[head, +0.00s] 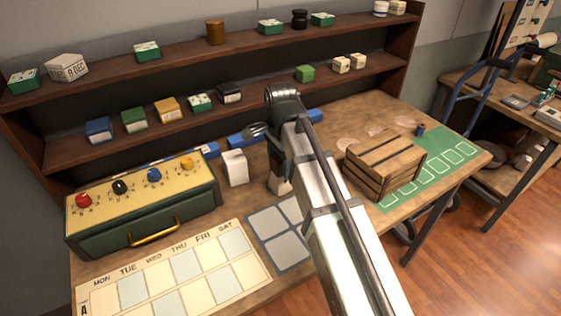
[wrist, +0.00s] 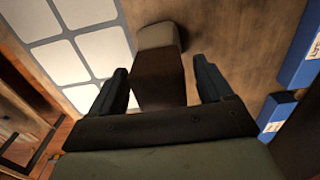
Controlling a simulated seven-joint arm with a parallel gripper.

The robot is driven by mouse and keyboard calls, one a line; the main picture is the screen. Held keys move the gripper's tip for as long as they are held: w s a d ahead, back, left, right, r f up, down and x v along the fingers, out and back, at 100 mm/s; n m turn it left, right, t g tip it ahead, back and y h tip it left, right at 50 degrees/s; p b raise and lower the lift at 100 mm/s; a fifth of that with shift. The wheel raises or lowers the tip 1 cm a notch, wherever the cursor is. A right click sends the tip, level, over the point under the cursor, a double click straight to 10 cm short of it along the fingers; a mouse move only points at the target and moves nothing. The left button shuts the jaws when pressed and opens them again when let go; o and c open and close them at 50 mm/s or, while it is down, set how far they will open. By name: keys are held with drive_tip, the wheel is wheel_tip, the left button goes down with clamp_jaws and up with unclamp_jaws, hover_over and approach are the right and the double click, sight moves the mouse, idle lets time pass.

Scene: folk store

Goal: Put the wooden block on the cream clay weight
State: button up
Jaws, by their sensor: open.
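My gripper (wrist: 162,84) is open, with its two dark fingers apart. In the wrist view a dark brown block (wrist: 160,78), likely the wooden block, shows between the fingers, with a gap on each side. A cream-grey piece with rounded corners (wrist: 158,36), likely the clay weight, meets the brown block's far end; I cannot tell whether the block rests on it or stands beside it.
A white box (head: 235,168) stands left of my gripper. The grey square-grid mat (head: 267,225) lies in front, and a wooden crate (head: 385,165) stands to the right. The green control box (head: 140,210) is at the left. Blue boxes (wrist: 274,115) lie behind, below the shelves.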

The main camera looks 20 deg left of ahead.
wheel_tip(320, 180, up, 12)
idle(0.6)
